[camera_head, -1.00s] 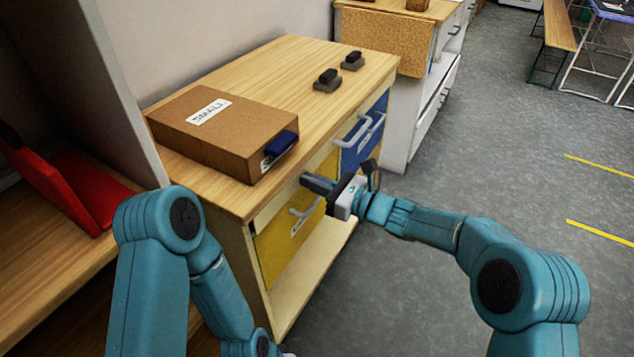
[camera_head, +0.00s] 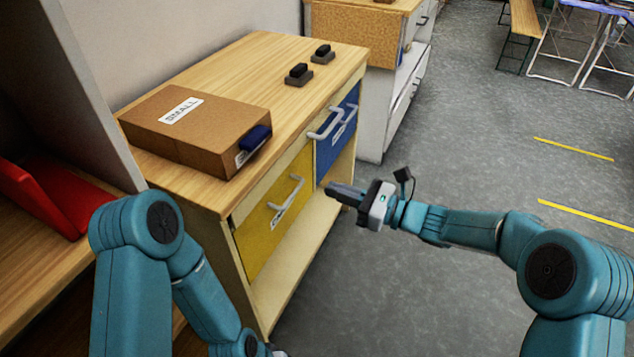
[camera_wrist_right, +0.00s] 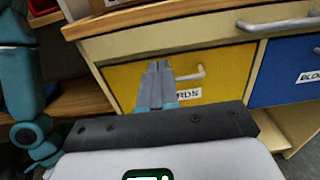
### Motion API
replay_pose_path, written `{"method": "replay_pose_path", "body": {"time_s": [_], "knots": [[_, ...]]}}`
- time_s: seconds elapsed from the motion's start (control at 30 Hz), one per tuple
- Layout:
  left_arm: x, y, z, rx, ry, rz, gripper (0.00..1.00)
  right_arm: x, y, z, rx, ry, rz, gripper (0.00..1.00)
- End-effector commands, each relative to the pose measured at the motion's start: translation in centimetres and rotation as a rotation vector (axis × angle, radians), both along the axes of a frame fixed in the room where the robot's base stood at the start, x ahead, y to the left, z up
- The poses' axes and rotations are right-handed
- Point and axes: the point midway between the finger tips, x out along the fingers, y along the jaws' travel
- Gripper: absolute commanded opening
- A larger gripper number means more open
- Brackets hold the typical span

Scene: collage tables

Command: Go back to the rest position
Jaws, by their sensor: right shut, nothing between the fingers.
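My right gripper (camera_head: 331,190) is shut and empty, held in front of the wooden cabinet (camera_head: 232,50), apart from its drawers. In the right wrist view its fingers (camera_wrist_right: 158,68) are together and overlap the yellow drawer front (camera_wrist_right: 125,77). My left arm (camera_head: 140,270) is folded at the lower left of the head view; its gripper is out of view. The yellow drawer (camera_head: 262,218) and the blue drawer (camera_head: 328,150) have pale handles and look shut.
A brown box (camera_head: 200,125) labelled SMALL, with a blue part at its front, lies on the cabinet top with two dark stamp-like objects (camera_head: 299,73). A red item (camera_head: 35,195) is on the left shelf. Grey floor (camera_head: 450,150) is open on the right.

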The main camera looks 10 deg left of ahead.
Motion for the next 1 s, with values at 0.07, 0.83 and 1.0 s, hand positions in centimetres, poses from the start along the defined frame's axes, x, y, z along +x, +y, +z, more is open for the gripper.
{"method": "replay_pose_path", "body": {"time_s": [0.07,0.83,1.0], "knots": [[0.0,0.0,0.1,0.000,0.000,0.000,1.00,-0.2,-1.1,0.0,-0.002,0.001,-0.001,0.00],[0.0,0.0,0.2,0.000,0.000,0.000,1.00,-16.5,-8.8,-23.4,-0.846,-0.117,0.414,0.00],[0.0,0.0,0.2,0.000,0.000,0.000,1.00,-24.0,-14.6,-29.5,-1.137,-0.431,0.742,0.00]]}}
